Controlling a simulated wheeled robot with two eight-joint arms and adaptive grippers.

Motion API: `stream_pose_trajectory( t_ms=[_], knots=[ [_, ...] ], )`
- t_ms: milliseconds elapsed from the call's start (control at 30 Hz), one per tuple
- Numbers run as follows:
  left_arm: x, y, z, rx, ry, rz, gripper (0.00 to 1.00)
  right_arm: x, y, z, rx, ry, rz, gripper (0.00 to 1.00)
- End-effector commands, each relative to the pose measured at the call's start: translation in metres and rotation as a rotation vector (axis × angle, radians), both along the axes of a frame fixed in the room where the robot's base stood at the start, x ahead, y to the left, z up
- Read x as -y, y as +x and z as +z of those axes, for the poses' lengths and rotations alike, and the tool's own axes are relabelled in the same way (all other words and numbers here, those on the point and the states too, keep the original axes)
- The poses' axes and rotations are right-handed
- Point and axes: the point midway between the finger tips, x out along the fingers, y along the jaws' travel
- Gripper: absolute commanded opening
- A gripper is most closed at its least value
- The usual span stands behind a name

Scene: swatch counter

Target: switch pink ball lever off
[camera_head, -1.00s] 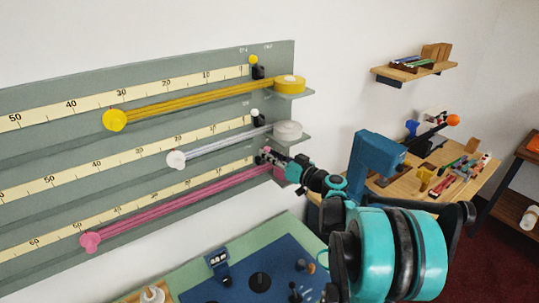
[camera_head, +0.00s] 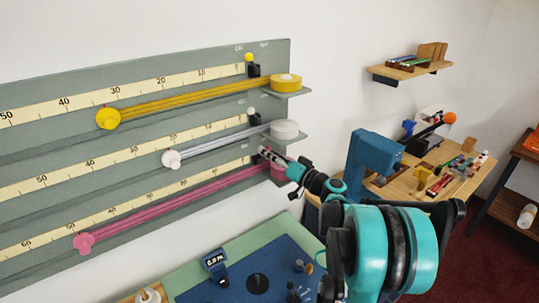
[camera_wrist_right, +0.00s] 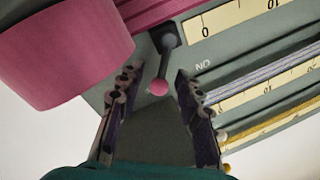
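The pink ball lever shows in the right wrist view as a pink ball (camera_wrist_right: 158,87) on a dark stem (camera_wrist_right: 166,45), near the board's ON label. My right gripper (camera_wrist_right: 158,72) is open, with one finger on each side of the ball. I see gaps between ball and fingers, so it is not gripped. In the head view my right gripper (camera_head: 266,156) is at the right end of the bottom row, covering most of the lever. The pink reel (camera_wrist_right: 60,50) is close beside the left finger; it also shows in the head view (camera_head: 279,173). My left gripper is out of view.
Above are a yellow ball lever (camera_head: 249,58) and a white ball lever (camera_head: 251,111), with a yellow reel (camera_head: 286,82) and a white reel (camera_head: 285,129) on small ledges. Pink ribbon (camera_head: 170,208) runs along the bottom row. A blue mat (camera_head: 235,285) lies below.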

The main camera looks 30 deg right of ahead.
Motion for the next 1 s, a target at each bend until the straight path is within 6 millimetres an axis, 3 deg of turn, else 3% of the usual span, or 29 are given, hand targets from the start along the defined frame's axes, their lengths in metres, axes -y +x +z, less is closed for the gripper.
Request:
stream_pose_trajectory(
  t_ms=[367,800,1000],
  knots=[
    [0.0,0.0,0.0,0.0,0.0,0.0,0.4,0.002,-0.006,0.0,0.0,-0.001,0.0,0.39],
    [0.0,0.0,0.0,0.0,0.0,0.0,0.4,0.023,-0.09,-0.007,0.0,0.0,-0.004,0.39],
    [0.0,0.0,0.0,0.0,0.0,0.0,0.4,0.028,-0.113,-0.008,0.0,0.0,-0.002,0.39]
  ],
)
